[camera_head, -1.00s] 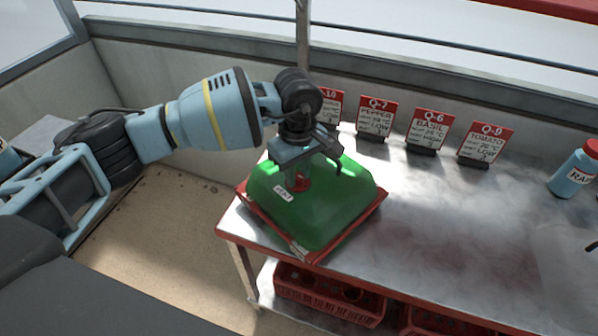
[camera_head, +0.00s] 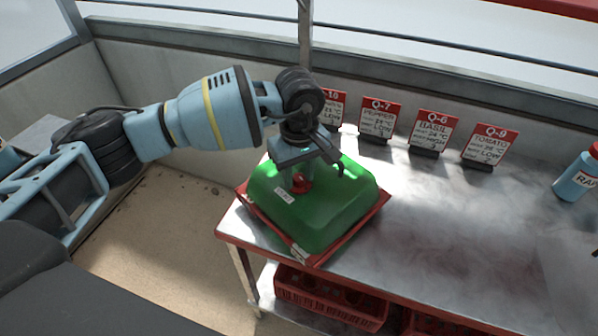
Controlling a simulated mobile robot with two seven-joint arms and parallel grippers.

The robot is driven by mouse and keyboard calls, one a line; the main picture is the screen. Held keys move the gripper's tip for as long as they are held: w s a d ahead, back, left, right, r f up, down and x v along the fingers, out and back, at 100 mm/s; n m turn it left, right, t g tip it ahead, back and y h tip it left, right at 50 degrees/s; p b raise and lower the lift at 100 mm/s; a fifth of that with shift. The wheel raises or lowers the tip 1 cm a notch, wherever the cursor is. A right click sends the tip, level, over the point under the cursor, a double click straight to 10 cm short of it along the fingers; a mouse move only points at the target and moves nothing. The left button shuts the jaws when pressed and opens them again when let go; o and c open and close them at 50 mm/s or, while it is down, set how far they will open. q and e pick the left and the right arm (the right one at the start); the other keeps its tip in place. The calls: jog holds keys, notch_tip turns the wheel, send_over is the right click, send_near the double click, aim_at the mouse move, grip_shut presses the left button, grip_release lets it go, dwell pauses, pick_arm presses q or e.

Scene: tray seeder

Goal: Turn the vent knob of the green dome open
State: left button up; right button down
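The green dome (camera_head: 325,215) sits on a red tray (camera_head: 272,229) at the left end of the metal bench. The red vent knob (camera_head: 300,183) is on top of the dome, partly hidden by my gripper. My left gripper (camera_head: 302,178) points down over the dome, with its fingers at the knob. I cannot tell whether the fingers are closed on the knob or only around it. My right gripper is not in view.
Several red-and-white sign cards, such as the Q-6 card (camera_head: 433,132), stand along the back of the bench (camera_head: 450,230). A blue bottle (camera_head: 577,176) with a red cap stands at the right. Red crates (camera_head: 330,300) sit on the shelf below. The bench middle is clear.

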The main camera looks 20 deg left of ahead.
aim_at(299, 177)
pick_arm(q)
jog(key=shift+o, duration=0.9)
jog(key=shift+r, duration=3.9)
